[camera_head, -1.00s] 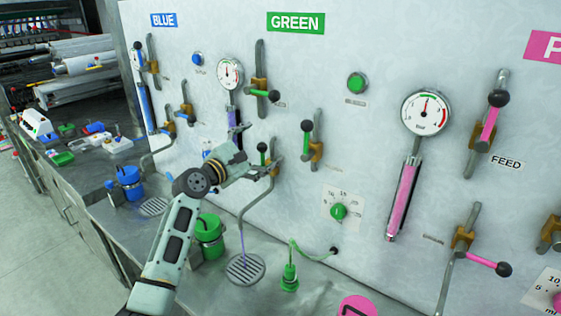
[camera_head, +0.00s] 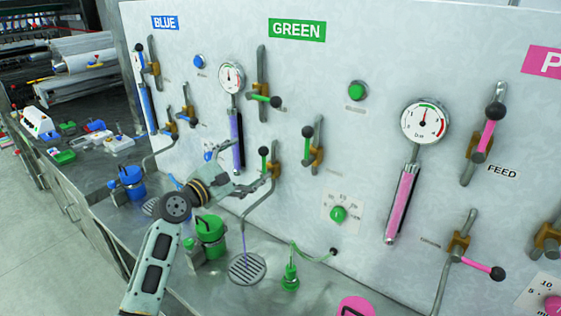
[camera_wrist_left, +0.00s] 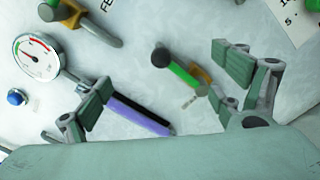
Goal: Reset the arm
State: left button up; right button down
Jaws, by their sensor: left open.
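My left arm comes in from the lower left in the head view. Its left gripper (camera_head: 240,167) is in front of the green section of the panel, left of the lower green-handled valve (camera_head: 264,163). In the left wrist view the left gripper (camera_wrist_left: 165,85) has its two padded fingers wide apart with nothing between them. Behind them a green lever with a black knob (camera_wrist_left: 161,57) and a purple-filled tube (camera_wrist_left: 138,116) show on the panel. Whether a finger touches the panel cannot be told. My right gripper is not in view.
A green canister (camera_head: 210,237) stands on the steel counter beside my arm. A round drain grate (camera_head: 247,269) and a green plug-like fitting (camera_head: 289,278) are to its right. Pink-handled valves (camera_head: 488,130) and a gauge (camera_head: 425,121) are on the panel's right. A blue canister (camera_head: 131,183) stands further left.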

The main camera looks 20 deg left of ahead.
pick_arm(q)
jog(key=shift+v, duration=1.2)
